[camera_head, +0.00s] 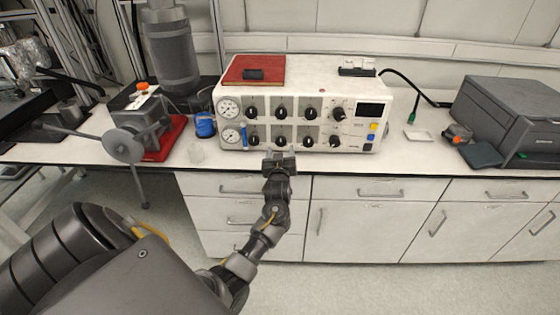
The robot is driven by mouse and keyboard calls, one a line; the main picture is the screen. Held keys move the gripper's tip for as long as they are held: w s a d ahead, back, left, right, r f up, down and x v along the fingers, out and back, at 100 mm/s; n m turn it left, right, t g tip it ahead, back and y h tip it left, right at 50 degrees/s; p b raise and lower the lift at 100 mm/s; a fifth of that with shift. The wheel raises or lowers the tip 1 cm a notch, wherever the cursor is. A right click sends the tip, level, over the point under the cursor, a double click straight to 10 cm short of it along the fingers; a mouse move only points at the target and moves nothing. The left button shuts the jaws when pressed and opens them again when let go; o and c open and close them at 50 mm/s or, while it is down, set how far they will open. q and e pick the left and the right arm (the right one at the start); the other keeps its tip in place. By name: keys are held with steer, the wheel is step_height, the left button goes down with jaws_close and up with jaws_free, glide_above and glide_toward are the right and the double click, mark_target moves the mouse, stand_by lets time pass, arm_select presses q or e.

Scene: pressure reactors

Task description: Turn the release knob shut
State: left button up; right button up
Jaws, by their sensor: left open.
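The white control unit (228,143) stands on the bench. Its front has two rows of black knobs, such as an upper left knob (250,112) and a lower right knob (334,141). I cannot tell which one is the release knob, and the labels are too small to read. Two round gauges (229,107) are at the panel's left. My left gripper (279,160) is open and empty in front of the panel's lower edge, below the lower row. It appears apart from the knobs. My right gripper is not in view.
A red book (240,72) lies on the unit. At left is a grey device with a handwheel (123,145) on a red base. At right is a dark printer-like box (515,115). White drawers (375,190) are below the bench.

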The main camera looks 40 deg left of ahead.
arm_select(q)
steer(key=shift+v, duration=2.3)
steer(key=d+f+m+g+h, duration=0.1)
steer(key=d+f+m+h, duration=0.25)
steer(key=f, duration=0.55)
steer(key=d+f+m+h, duration=0.2)
steer(key=d+f, duration=0.3)
steer(key=f, duration=0.4)
steer(key=s+d+f+m+g+h, duration=0.1)
steer(key=s+d+f+g, duration=0.15)
steer(key=s+f, duration=0.45)
steer(key=s+d+f+m+g+h, duration=0.1)
steer(key=s+d+f+m+h, duration=0.15)
steer(key=f, duration=0.75)
steer(key=s+d+f+g, duration=0.3)
steer(key=s+f, duration=0.6)
steer(key=s, duration=0.1)
steer(key=s+d+f+m+g+h, duration=0.1)
steer(key=s+f+g, duration=0.2)
steer(key=s, duration=1.4)
steer(key=s+f+m+g, duration=0.1)
steer(key=s+f+g, duration=0.2)
steer(key=s+f, duration=0.4)
steer(key=s, duration=0.9)
steer(key=shift+s+d+f+h, duration=0.35)
steer(key=shift+h, duration=0.05)
